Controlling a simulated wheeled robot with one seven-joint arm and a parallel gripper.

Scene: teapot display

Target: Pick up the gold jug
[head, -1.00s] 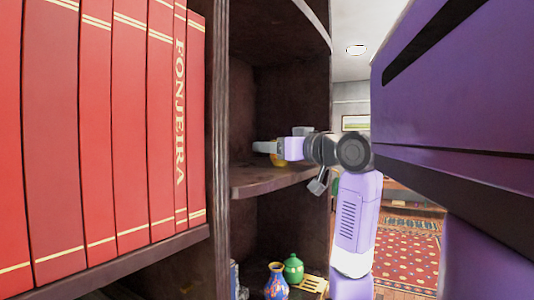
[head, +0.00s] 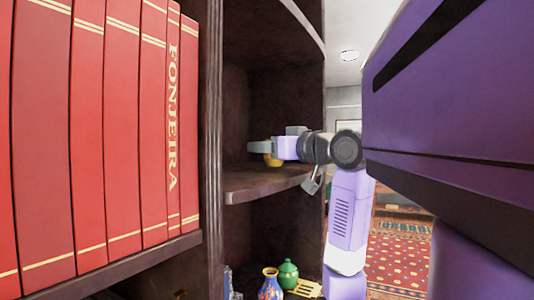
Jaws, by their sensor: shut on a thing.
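The gold jug (head: 272,160) shows only as a small yellow-gold patch under my gripper (head: 260,147), over the middle shelf (head: 262,182) of the dark wooden bookcase. My gripper reaches in from the right and is shut on the jug. Most of the jug is hidden behind the gripper and wrist. A narrow gap seems to show between the jug's underside and the shelf, though the jug is small in view.
Large red books (head: 120,140) fill the shelf at the left, beside a dark upright post (head: 210,130). On the lower shelf stand a blue patterned vase (head: 270,286) and a green lidded jar (head: 288,274). A patterned red rug (head: 400,258) lies beyond at the right.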

